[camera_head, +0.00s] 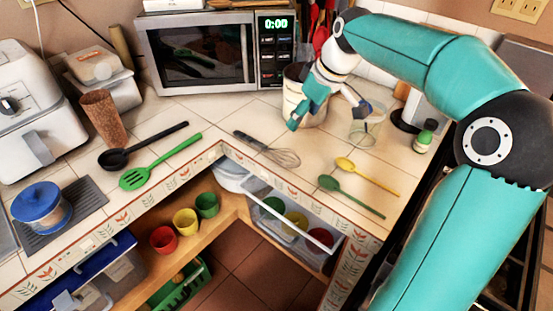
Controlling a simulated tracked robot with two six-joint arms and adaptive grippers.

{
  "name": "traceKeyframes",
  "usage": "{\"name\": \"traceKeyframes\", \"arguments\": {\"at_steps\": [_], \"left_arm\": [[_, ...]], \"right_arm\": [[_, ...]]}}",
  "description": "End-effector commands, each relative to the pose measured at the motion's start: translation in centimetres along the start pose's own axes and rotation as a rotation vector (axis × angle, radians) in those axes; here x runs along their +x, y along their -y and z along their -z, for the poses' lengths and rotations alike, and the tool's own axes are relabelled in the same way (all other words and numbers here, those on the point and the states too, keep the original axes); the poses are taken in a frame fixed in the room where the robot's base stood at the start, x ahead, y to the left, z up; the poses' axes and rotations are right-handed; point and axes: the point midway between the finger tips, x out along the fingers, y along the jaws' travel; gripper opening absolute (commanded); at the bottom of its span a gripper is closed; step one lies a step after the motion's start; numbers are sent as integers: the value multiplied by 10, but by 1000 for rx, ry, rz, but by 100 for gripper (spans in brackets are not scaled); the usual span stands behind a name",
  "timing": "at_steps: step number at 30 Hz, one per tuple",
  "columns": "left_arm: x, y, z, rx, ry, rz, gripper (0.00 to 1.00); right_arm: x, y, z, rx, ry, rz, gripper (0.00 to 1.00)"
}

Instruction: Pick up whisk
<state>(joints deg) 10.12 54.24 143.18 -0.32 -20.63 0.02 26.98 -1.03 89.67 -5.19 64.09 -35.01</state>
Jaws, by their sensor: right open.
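The whisk (284,157) lies flat on the tiled counter, near its front edge at the inner corner. Its dark handle points to the upper left and its wire head to the lower right. My right gripper (328,115) hangs above and behind the whisk, to its upper right, apart from it. Its fingers are spread and nothing shows between them as held. It overlaps a tall light container (293,95) in the picture. My left gripper is out of view.
A clear glass (366,127) stands right of my gripper. A green spoon (350,196) and a yellow spoon (368,176) lie right of the whisk. A black ladle (145,146) and green slotted spatula (160,162) lie left. A microwave (195,55) stands behind.

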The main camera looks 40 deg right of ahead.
Motion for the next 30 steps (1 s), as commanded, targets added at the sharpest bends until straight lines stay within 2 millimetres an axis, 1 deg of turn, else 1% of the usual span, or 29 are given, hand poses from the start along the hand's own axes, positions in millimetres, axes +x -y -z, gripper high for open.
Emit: {"name": "traceKeyframes", "arguments": {"at_steps": [2, 5, 12, 16, 20, 26, 30], "left_arm": [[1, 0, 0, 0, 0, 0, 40], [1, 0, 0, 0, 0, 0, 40], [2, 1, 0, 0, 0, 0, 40], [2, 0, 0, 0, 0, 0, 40], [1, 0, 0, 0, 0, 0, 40], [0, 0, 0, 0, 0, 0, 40], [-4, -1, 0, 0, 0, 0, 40]], "right_arm": [[1, -3, -1, 7, -8, -8, 70], [16, -3, -1, 7, -7, -8, 70], [67, -2, -1, 7, -6, -6, 70], [91, -2, 0, 7, -6, -7, 70], [106, -2, 0, 7, -8, -8, 70], [116, -1, 0, 7, -9, -8, 70], [134, 4, -2, 6, -6, -6, 70]]}}
